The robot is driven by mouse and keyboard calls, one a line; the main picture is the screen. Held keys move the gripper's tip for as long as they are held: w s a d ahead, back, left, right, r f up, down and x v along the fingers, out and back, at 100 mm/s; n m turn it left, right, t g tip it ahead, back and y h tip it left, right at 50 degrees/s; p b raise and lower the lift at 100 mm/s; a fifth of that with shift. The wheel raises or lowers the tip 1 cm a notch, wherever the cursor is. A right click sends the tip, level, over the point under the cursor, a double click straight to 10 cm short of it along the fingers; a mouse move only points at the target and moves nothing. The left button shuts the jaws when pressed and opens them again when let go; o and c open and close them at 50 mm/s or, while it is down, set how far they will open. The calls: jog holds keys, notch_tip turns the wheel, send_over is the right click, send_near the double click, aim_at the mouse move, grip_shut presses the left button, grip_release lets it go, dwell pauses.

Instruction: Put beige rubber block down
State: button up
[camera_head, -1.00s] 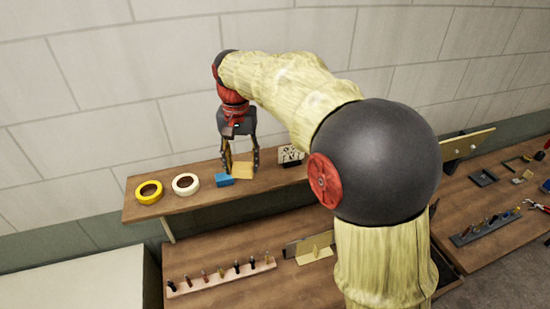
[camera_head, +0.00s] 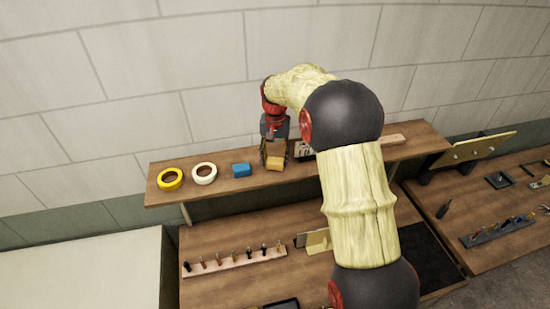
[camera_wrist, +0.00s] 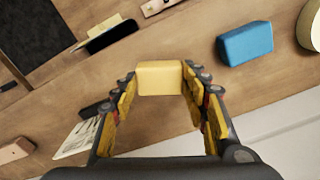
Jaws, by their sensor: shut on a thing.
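The beige rubber block (camera_wrist: 160,78) is between the fingertips of my gripper (camera_wrist: 160,88) in the wrist view, and the jaws are shut on it. In the head view the block (camera_head: 275,163) shows at the fingertips of my gripper (camera_head: 273,160), at the wooden shelf (camera_head: 225,187). I cannot tell whether the block touches the shelf top. A blue block (camera_head: 241,170) lies on the shelf to the left of my gripper, apart from it. It also shows in the wrist view (camera_wrist: 245,44).
A white tape roll (camera_head: 204,174) and a yellow tape roll (camera_head: 171,179) lie left on the shelf. A printed card or box (camera_head: 304,149) stands close right of my gripper. The wall is close behind. The lower bench holds a tool rack (camera_head: 235,260).

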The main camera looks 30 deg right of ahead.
jog(key=shift+f, duration=0.5)
jog(key=o, duration=1)
